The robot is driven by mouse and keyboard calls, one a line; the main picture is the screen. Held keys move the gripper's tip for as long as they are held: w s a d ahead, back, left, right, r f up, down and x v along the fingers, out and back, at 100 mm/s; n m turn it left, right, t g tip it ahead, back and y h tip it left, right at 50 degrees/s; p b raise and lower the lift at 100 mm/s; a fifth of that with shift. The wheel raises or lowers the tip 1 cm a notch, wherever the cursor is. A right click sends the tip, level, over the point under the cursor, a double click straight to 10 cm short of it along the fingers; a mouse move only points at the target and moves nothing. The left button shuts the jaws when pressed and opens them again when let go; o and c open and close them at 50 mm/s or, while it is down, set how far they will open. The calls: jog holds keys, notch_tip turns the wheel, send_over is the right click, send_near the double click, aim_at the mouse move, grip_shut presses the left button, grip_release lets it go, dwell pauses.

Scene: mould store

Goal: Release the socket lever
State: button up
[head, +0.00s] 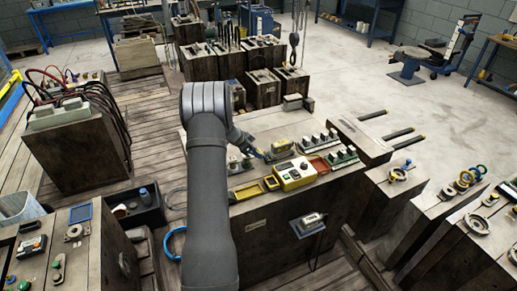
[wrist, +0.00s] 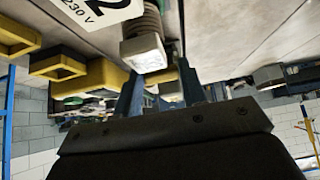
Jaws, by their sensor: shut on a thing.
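My gripper (head: 261,153) reaches over the top of the large wooden-sided mould block, at the near end of a row of grey-topped connectors (head: 310,141). In the wrist view my gripper (wrist: 158,80) shows two blue fingers, shut on a yellow bar, seemingly the socket lever (wrist: 165,75); only a short piece shows between them. A pale block with a ribbed grey sleeve (wrist: 144,53) is just beyond the fingertips. The lever's pivot and far end are hidden.
A yellow control box (head: 294,174) stands close in front of my gripper. Yellow trays (head: 246,191) and an orange-red tray (head: 320,165) lie near it. The concrete floor (head: 350,85) behind is open.

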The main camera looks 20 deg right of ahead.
jog(key=shift+a+f, duration=0.35)
jog(key=shift+f, duration=0.15)
jog(key=shift+a+f, duration=0.15)
jog(key=o, duration=1)
jog(key=shift+r, duration=0.25)
jog(key=shift+a+r, duration=0.15)
jog(key=shift+r, duration=0.1)
jog(key=v, duration=1.6)
jog(key=shift+a+r, duration=0.15)
jog(key=shift+r, duration=0.05)
jog(key=shift+f, duration=0.1)
